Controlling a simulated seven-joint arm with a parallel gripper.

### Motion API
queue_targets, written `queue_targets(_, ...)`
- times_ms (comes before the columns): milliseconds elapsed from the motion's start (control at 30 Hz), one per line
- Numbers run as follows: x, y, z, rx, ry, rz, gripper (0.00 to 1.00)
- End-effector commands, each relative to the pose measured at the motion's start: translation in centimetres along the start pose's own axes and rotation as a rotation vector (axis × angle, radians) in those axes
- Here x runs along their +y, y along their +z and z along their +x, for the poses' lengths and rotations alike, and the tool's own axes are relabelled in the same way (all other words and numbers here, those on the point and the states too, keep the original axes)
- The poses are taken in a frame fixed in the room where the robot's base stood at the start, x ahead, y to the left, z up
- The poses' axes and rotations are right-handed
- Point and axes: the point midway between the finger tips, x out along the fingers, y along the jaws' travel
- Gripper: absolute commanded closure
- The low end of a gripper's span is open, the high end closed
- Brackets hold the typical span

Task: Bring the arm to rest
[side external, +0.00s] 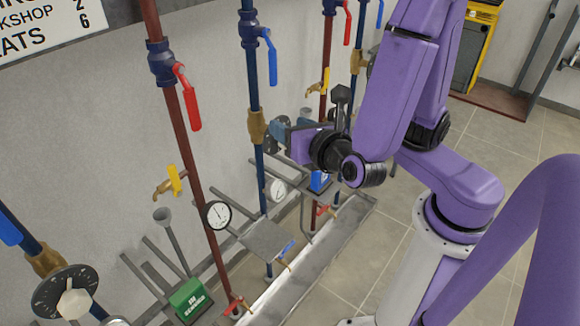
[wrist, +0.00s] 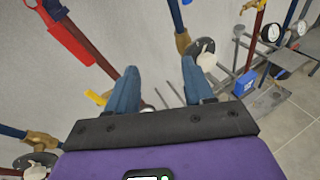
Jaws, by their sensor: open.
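My gripper (side external: 280,134) is open in front of the wall pipes in the side view, at the end of my purple arm. It appears close to the brass fitting (side external: 257,126) on the blue pipe (side external: 252,75); the exact gap cannot be told. In the wrist view my gripper (wrist: 160,82) shows two blue fingers spread apart with nothing between them. A round dial with a pale knob (wrist: 205,52) is partly behind the right finger. A brass fitting (wrist: 183,42) is just above it on a blue pipe (wrist: 176,14).
A red lever (side external: 188,97) and a blue lever (side external: 269,55) stick out from the pipes. A gauge (side external: 217,214), a yellow tap (side external: 174,180), a green box (side external: 191,299) and a blue box (side external: 319,181) are lower down. Tiled floor (side external: 385,240) lies clear beside the metal trough (side external: 312,258).

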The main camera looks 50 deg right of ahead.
Motion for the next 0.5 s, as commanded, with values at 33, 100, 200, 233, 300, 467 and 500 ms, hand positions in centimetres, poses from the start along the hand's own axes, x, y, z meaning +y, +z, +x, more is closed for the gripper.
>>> queue_targets(33,-2.3,0.1,0.3,0.063,-0.102,0.083,0.48)
queue_targets(100,-5.2,-0.4,0.2,0.153,-0.243,0.198,0.48)
queue_targets(200,-8.7,-1.4,-0.9,0.286,-0.433,0.373,0.48)
queue_targets(233,-9.5,-1.8,-1.4,0.327,-0.488,0.429,0.48)
queue_targets(300,-11.1,-2.6,-2.9,0.423,-0.611,0.562,0.48)
queue_targets(467,-12.5,-4.0,-6.8,0.638,-0.864,0.877,0.48)
queue_targets(500,-12.4,-4.2,-7.8,0.685,-0.916,0.950,0.48)
